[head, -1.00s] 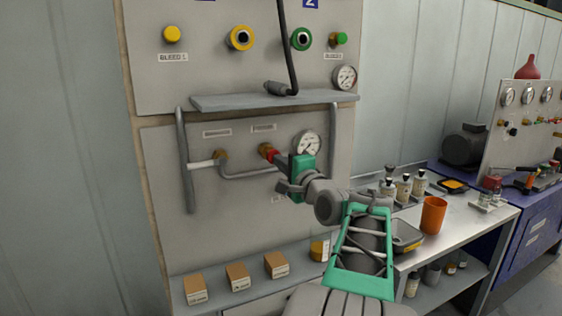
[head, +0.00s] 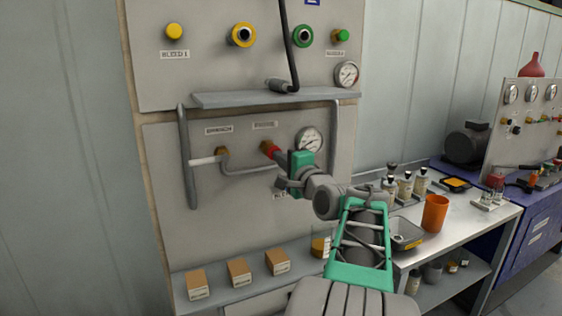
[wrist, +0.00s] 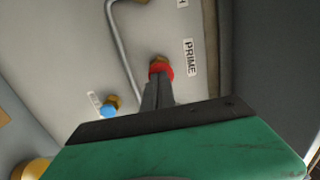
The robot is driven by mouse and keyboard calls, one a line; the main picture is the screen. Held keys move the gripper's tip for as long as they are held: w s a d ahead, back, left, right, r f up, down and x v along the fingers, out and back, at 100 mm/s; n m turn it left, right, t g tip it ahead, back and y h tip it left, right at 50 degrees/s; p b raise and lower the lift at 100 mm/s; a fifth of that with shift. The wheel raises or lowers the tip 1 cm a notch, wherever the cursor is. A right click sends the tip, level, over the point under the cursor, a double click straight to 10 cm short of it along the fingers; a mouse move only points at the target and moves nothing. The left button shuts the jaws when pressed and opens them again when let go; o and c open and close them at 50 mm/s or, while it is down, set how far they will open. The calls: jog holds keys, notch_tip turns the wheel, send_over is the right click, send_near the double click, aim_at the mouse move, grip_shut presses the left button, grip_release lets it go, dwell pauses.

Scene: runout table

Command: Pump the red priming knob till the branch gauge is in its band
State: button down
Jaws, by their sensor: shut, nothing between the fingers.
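The red priming knob (head: 272,152) sits on a brass fitting on the lower grey panel, under a label that reads PRIME. It also shows in the wrist view (wrist: 160,70), beside the PRIME label. My gripper (head: 281,156) is shut and empty. Its fingertips (wrist: 158,84) are at the knob's front face, touching or nearly touching; I cannot tell which. The round white branch gauge (head: 310,140) is up and right of the knob, in the head view only. Its needle and band are too small to read.
A grey shelf (head: 262,98) juts out above the knob, with a black cable hanging to it. A pipe (head: 240,170) curves close beside the knob. A blue knob (wrist: 108,108) is nearby. Boxes (head: 238,273) stand on the lower ledge. An orange cup (head: 435,213) is on the right bench.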

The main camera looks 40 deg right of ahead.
jog(key=b+v, duration=0.2)
jog(key=v, duration=1)
dwell(0.4)
jog(key=p+x, duration=0.2)
jog(key=x, duration=0.9)
jog(key=shift+r+g+p, duration=0.25)
jog(key=shift+g+p, duration=0.1)
jog(key=shift+g, duration=0.05)
jog(key=shift+w, duration=0.2)
